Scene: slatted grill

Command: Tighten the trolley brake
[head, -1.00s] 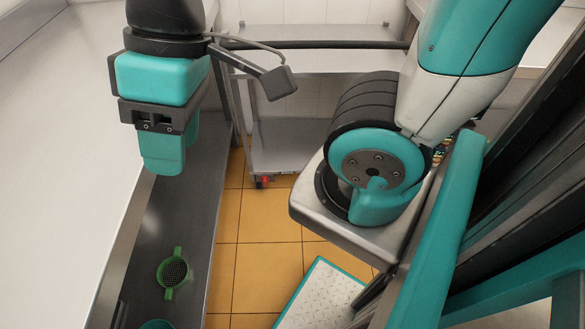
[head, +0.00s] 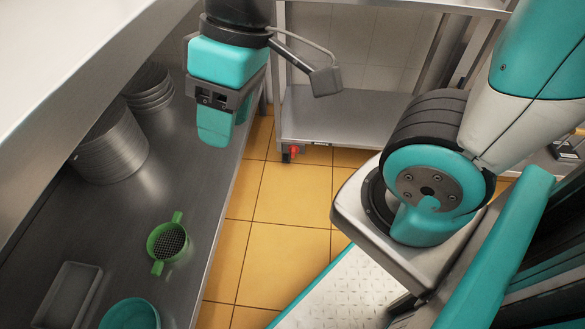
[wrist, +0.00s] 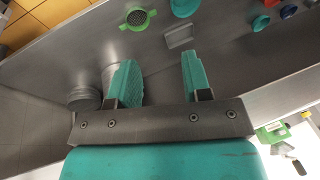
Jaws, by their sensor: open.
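The trolley (head: 345,118) is a steel cart with a flat lower shelf at the back of the head view. A small red part (head: 293,151), which looks like the brake on its caster, shows low at the trolley's near left corner, above the orange floor. It is too small to tell its position. My gripper (head: 224,124) hangs to the left of the red part in the picture, near the shelf edge, apart from the trolley. Its teal fingers are spread and empty in the wrist view (wrist: 158,65). The trolley is not recognisable in the wrist view.
Orange floor tiles (head: 290,215) are clear before the trolley.

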